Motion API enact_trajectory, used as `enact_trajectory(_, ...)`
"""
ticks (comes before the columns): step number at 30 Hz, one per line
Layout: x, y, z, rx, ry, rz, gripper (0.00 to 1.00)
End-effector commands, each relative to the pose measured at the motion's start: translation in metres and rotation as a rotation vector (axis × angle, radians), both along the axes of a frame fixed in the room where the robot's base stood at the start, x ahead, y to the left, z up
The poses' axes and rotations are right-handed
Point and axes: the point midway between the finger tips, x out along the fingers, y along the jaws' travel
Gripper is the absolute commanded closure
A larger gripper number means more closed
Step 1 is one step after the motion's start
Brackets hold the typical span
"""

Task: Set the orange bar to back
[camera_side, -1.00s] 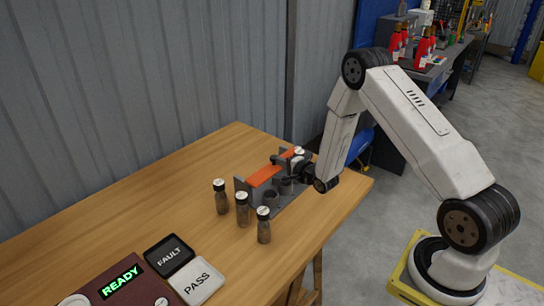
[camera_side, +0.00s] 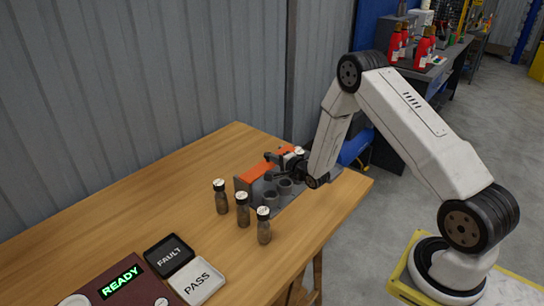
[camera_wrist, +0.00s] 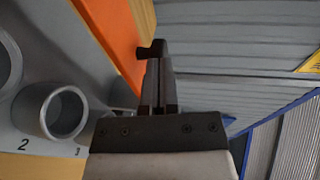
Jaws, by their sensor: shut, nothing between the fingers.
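The orange bar (camera_side: 262,169) runs along the wall side of a grey rack (camera_side: 241,189) on the table. In the wrist view the orange bar (camera_wrist: 112,32) slants down beside my fingers. My gripper (camera_side: 268,158) is shut and empty, with its tips at the bar in the side view. In the wrist view my gripper (camera_wrist: 153,48) has its tips close to the bar's edge; I cannot tell whether they touch. The far part of the bar is partly hidden behind my gripper.
Round grey holders, one of them empty (camera_wrist: 63,111), stand in front of the bar. Several capped jars, including a nearest one (camera_side: 264,226), stand left of the rack. FAULT (camera_side: 168,256) and PASS (camera_side: 197,282) trays lie at the front left. A corrugated wall is behind.

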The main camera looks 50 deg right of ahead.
Motion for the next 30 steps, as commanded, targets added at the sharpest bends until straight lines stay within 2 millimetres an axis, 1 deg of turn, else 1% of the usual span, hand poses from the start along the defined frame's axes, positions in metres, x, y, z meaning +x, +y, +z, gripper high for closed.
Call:
enact_trajectory(2, -0.003, 0.002, 0.002, -0.002, -0.004, 0.004, 1.00)
enact_trajectory(8, -0.022, 0.004, 0.005, -0.001, -0.002, 0.002, 1.00)
enact_trajectory(30, -0.117, 0.018, 0.021, -0.001, -0.001, -0.001, 1.00)
